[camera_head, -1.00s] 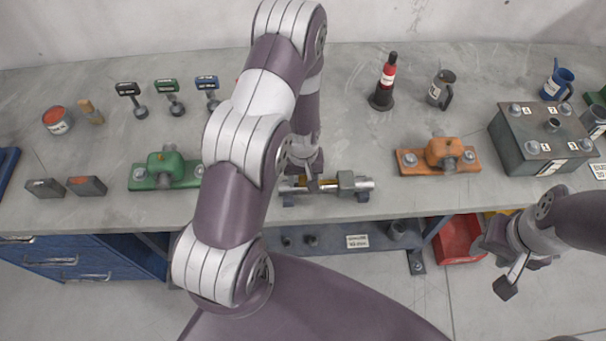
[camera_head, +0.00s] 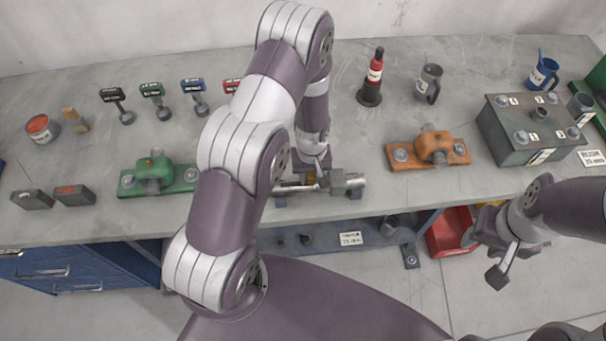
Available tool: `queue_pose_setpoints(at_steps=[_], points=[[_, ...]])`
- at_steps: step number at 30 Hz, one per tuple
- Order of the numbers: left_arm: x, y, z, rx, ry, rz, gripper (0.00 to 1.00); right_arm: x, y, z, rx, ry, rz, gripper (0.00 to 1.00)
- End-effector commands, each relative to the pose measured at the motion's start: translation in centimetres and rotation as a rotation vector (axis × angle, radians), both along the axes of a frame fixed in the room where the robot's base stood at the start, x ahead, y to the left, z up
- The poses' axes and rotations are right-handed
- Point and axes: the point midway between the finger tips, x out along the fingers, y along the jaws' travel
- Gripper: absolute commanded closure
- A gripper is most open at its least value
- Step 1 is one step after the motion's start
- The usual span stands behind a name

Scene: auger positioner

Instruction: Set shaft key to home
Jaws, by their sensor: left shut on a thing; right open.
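A metal shaft (camera_head: 355,181) with a grey block on it lies in low supports near the bench's front edge. A small brass-coloured part (camera_head: 311,178) shows on the shaft beside my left fingers. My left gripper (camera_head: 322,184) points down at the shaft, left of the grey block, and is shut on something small. My arm and fingers cover the held part, so I cannot clearly make out the shaft key or its exact seat. My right gripper (camera_head: 497,273) is open and empty, in front of the bench at the right.
A green bearing unit (camera_head: 157,174) stands left of the shaft and an orange one (camera_head: 432,148) right of it. A grey numbered box (camera_head: 530,128) stands at the right. Several small-headed tools, a red-black cone (camera_head: 372,80) and mugs stand behind. The bench between shaft and cone is clear.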

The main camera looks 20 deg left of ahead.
Motion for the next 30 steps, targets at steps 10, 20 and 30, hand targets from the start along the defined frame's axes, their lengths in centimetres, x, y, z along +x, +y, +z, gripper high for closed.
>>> queue_pose_setpoints(at_steps=[10, 20, 30], points=[[0.2, 0.0, 0.1, 0.0, -0.006, -0.001, 0.49, 0.0, 0.0, 0.0, 0.0, 0.0, 0.0, 0.57], [0.3, 0.0, 2.2, 0.0, -0.01, -0.001, 0.49, 0.0, 0.0, -0.9, 0.0, 0.0, 0.0, 0.57], [0.3, -0.2, 10.5, 0.002, -0.011, -0.002, 0.49, 0.0, 0.0, -2.9, 0.0, 0.0, 0.0, 0.57]])
